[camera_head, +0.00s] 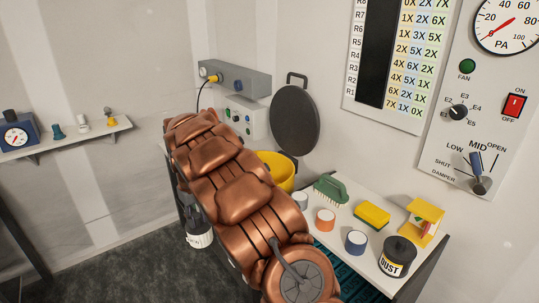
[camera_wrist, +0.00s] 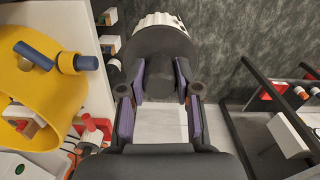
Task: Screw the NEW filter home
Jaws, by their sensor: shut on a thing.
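In the wrist view, my gripper (camera_wrist: 160,80) is shut on the dark knob of a filter (camera_wrist: 155,40). The filter has a wide dark round top and a white ribbed side, seen at the upper edge. The purple pads press on both sides of the knob. In the head view, the filter's white side (camera_head: 201,240) with dark lettering shows at the left of my copper arm, over the floor. The lettering is too small to read surely. My arm hides most of the gripper and part of the bench. I cannot see a seat for the filter.
A yellow bucket (camera_head: 275,171) stands behind my arm, by a round dark lid (camera_head: 295,120) against the wall. The bench (camera_head: 335,227) holds a green brush (camera_head: 330,190), yellow sponge (camera_head: 372,214), small cups and a DUST pot (camera_head: 397,258). Open floor (camera_head: 120,270) lies left.

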